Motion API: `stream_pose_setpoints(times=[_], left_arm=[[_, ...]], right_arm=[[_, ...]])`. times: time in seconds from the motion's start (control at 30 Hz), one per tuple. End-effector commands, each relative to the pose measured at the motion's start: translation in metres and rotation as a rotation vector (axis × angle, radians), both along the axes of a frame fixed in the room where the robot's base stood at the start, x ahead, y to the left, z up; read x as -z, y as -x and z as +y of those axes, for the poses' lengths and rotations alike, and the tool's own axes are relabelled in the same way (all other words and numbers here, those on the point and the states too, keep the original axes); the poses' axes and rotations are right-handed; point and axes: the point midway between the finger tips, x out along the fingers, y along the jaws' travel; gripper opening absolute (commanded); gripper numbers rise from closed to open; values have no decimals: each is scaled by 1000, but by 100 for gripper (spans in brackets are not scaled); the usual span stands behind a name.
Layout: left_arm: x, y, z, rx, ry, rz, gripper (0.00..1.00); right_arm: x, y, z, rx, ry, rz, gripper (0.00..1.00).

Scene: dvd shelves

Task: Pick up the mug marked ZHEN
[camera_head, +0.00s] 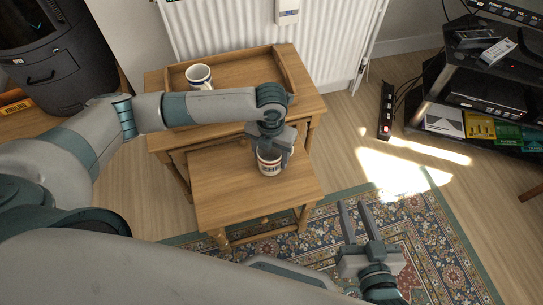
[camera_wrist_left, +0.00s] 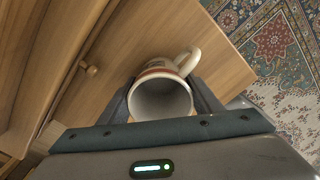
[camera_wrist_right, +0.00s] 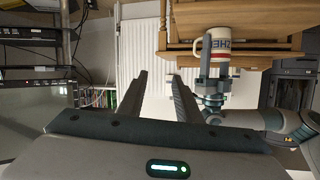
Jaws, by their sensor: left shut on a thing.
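A white mug with a red band and dark lettering (camera_head: 268,164) is at the lower wooden table. In the right wrist view the letters ZHE show on this mug (camera_wrist_right: 219,44). My left gripper (camera_head: 272,147) comes from above and is shut on it. In the left wrist view the mug (camera_wrist_left: 160,98) sits between the two fingers, its open mouth facing the camera and its handle at upper right. I cannot tell whether its base touches the tabletop. My right gripper (camera_head: 353,208) is open and empty over the rug, apart from the mug.
Another mug (camera_head: 199,77) stands in a wooden tray (camera_head: 285,72) on the taller table behind. A radiator (camera_head: 225,28) is at the back. A black media shelf (camera_head: 440,88) is at right, with a power strip (camera_head: 386,110) on the floor. The patterned rug (camera_head: 440,235) is clear.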

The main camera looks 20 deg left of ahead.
Motion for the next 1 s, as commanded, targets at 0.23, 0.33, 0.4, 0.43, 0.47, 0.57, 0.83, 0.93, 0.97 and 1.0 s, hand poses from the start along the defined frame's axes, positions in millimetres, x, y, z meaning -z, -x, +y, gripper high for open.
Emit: stream_pose_setpoints(times=[0.23,0.33,0.4,0.43,0.47,0.57,0.83,0.93,0.97,1.0], left_arm=[[-14,-1,0,0,1,-3,28],[-25,-1,0,1,1,-3,28],[-35,-1,-1,1,1,-3,28],[-40,-1,0,1,1,-3,28],[-46,-2,0,0,1,-4,28],[-56,18,-12,7,3,-1,28],[-87,64,-39,6,3,-1,28],[-96,78,-46,4,2,-1,28],[-99,81,-48,5,3,-1,28],[-101,85,-51,3,3,-1,28]], right_arm=[[8,3,-4,1,14,52,31],[17,7,-8,2,29,105,31],[23,11,-10,1,40,147,31],[26,13,-11,0,46,168,31],[29,15,-13,0,51,190,31],[40,24,-18,0,71,266,31],[67,54,-33,-3,121,480,31],[69,54,-37,0,136,495,31],[69,55,-38,2,140,501,31],[70,55,-39,2,145,507,31]])
